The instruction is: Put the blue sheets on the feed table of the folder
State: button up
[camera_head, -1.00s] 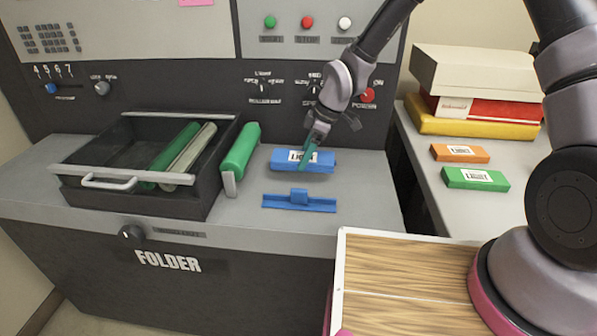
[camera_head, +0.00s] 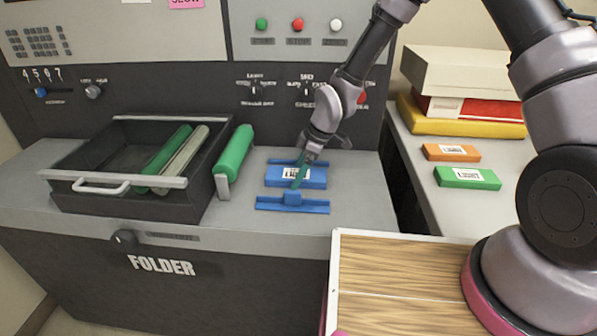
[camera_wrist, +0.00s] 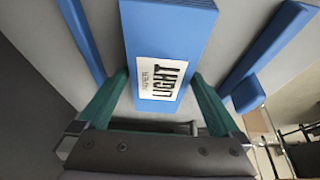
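The blue sheets (camera_head: 278,174) are a flat blue pack with a white label. They sit at the feed table (camera_head: 232,207) of the folder, between two blue guide rails, one behind (camera_head: 283,161) and one in front (camera_head: 268,204). I cannot tell whether they rest fully on the surface. My gripper (camera_head: 298,180) points down at the pack. In the wrist view, its green fingers (camera_wrist: 162,76) lie against both long sides of the labelled blue pack (camera_wrist: 168,22), so it looks shut on it. The fingertips' undersides are hidden.
A dark tray (camera_head: 100,202) with green and grey rollers and a green roller (camera_head: 234,153) stand left of the rails. On the right side table lie an orange pack (camera_head: 440,152), a green pack (camera_head: 452,175) and stacked boxes (camera_head: 462,75). A wooden top (camera_head: 390,285) is at front.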

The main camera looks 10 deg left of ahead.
jog(key=d+r+m+t+h, duration=0.2)
jog(key=d+r+m, duration=0.3)
jog(key=d+r, duration=0.75)
jog(key=d+r+m+t+h, duration=0.15)
jog(key=d+r+m, duration=0.35)
jog(key=d+r, duration=0.75)
jog(key=s+d+r+m+t, duration=0.2)
jog(key=s+d+r+m, duration=0.3)
jog(key=r, duration=0.3)
jog(key=s+d+r+m+t, duration=0.2)
jog(key=s+d+r+m, duration=0.3)
jog(key=s+r+m, duration=0.2)
jog(key=shift+s+r+m+y, duration=0.45)
jog(key=shift+s+r, duration=0.2)
jog(key=shift+s, duration=0.15)
